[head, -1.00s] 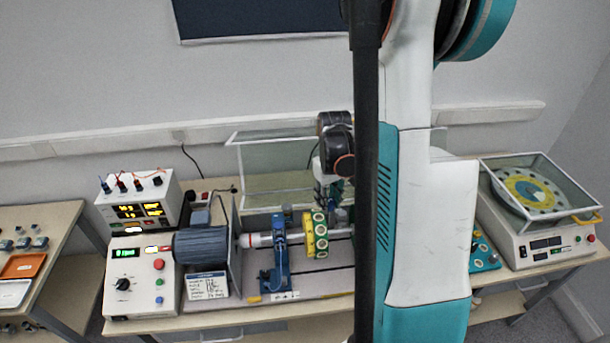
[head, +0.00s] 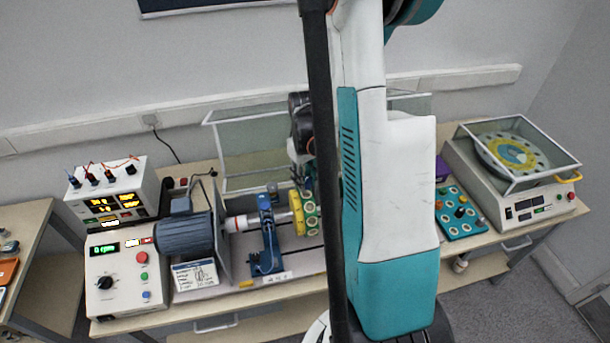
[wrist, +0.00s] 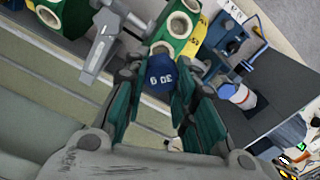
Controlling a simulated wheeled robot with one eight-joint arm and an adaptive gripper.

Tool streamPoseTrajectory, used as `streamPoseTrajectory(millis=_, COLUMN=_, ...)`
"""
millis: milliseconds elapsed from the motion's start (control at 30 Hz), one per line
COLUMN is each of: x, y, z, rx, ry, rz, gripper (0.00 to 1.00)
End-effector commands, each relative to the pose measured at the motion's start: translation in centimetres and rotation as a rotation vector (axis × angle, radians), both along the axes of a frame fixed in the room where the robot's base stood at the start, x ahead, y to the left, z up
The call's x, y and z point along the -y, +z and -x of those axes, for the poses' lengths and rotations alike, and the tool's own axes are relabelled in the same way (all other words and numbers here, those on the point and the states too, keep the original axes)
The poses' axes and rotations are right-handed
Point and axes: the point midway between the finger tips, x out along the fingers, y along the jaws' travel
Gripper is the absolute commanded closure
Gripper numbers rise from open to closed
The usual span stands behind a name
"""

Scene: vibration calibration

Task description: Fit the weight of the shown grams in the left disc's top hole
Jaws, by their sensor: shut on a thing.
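My gripper (wrist: 158,108) is shut on a blue weight (wrist: 161,74) marked "30 g". The left disc (wrist: 200,30), green and yellow with pale-ringed holes, is right behind the weight in the wrist view. The weight overlaps a ringed hole at the disc's near edge; I cannot tell whether it is inside it. The left disc (head: 297,212) also shows in the head view, beside the blue bearing stand (head: 264,235). The gripper there is above the disc, mostly hidden by my arm. A second green disc (wrist: 73,14) is at the wrist view's upper left.
The motor (head: 186,234) and control box (head: 128,270) stand left of the discs. A teal weight tray (head: 462,222) and a scale with a clear cover (head: 515,185) are at the right. A grey bracket (wrist: 103,38) stands between the discs.

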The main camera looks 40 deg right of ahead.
Motion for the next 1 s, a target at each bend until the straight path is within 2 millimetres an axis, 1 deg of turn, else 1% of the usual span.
streamPoseTrajectory(millis=33, x=0.0, y=-0.5, z=0.0, rx=0.0, ry=0.0, rz=0.0, gripper=0.91)
streamPoseTrajectory(millis=200, x=0.0, y=-1.1, z=0.0, rx=0.0, ry=0.0, rz=0.0, gripper=0.91)
streamPoseTrajectory(millis=567, x=0.0, y=-1.1, z=0.0, rx=0.0, ry=0.0, rz=0.0, gripper=0.91)
streamPoseTrajectory(millis=1000, x=0.0, y=-1.6, z=0.1, rx=0.0, ry=0.0, rz=0.0, gripper=0.91)
